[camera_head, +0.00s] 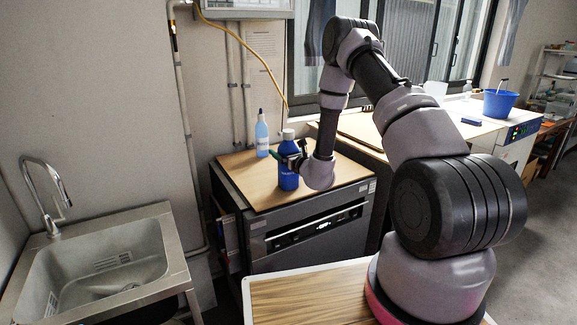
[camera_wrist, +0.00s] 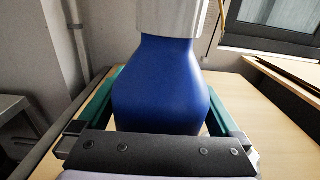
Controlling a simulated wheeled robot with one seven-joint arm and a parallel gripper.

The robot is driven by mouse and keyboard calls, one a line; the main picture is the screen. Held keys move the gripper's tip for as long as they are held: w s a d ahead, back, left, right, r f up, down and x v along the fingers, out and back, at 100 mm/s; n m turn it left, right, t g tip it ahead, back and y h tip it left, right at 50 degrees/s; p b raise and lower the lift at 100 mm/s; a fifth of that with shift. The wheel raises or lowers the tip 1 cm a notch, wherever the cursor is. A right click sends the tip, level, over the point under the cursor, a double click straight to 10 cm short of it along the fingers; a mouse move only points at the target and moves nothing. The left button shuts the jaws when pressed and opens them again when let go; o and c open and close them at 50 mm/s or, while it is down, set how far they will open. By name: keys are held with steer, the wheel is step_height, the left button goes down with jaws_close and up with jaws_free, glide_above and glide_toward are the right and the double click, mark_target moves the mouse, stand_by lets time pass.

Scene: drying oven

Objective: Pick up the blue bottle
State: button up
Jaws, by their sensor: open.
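The blue bottle (camera_head: 288,177) stands upright on the wooden top of the grey oven cabinet, near its front edge, in the head view. It has a grey-white cap (camera_head: 288,134). In the wrist view the blue bottle (camera_wrist: 160,85) fills the middle, with its lower part hidden behind my gripper's dark body. My gripper (camera_head: 285,158) is at the bottle's upper body in the head view. In the wrist view its green fingers (camera_wrist: 160,100) lie on either side of the bottle, and the jaws are open. I cannot tell whether a finger touches the bottle.
A clear light-blue spray bottle (camera_head: 262,136) stands behind, to the left, on the same wooden top (camera_head: 240,172). A metal sink (camera_head: 100,260) is at the left. A wall with pipes is behind. A blue bucket (camera_head: 499,103) stands on the far right bench.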

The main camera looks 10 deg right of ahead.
steer(key=c, duration=1.4)
jaws_close()
steer(key=shift+r, duration=0.15)
